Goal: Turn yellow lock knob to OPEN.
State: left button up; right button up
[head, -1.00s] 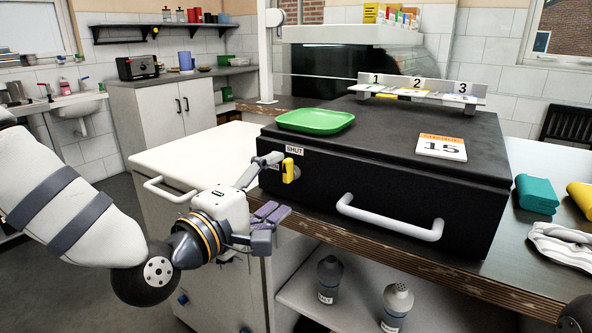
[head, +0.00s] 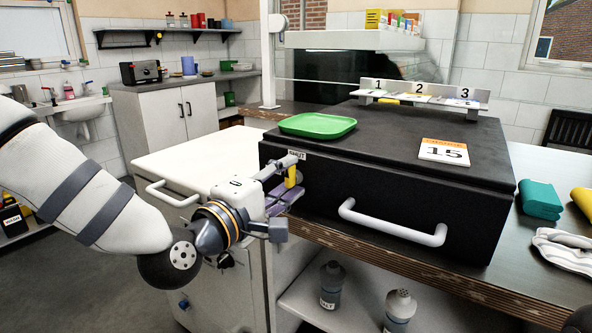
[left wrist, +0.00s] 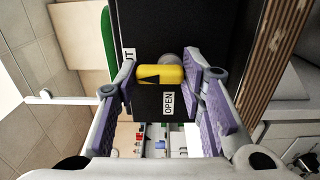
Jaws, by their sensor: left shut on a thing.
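The yellow lock knob (head: 291,176) is on the left part of the black box's front face, just under the SHUT label (head: 297,155). In the left wrist view the knob (left wrist: 161,75) lies between my two purple finger pads, and its black pointer mark faces the partly hidden SHUT label side. The OPEN label (left wrist: 168,104) shows beside the knob. My left gripper (head: 288,180) is shut on the knob, with its fingers partly covering it in the head view. My right gripper is not in view.
The black box (head: 390,195) has a white handle (head: 392,222) right of the knob. A white cabinet (head: 185,160) stands left of the box, near my left arm. Two bottles stand on the shelf below.

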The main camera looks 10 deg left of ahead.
pick_arm(q)
jog(key=o, duration=1.4)
jog(key=shift+f, duration=0.75)
jog(key=shift+o, duration=0.2)
jog(key=shift+r, duration=0.15)
jog(key=shift+r, duration=0.15)
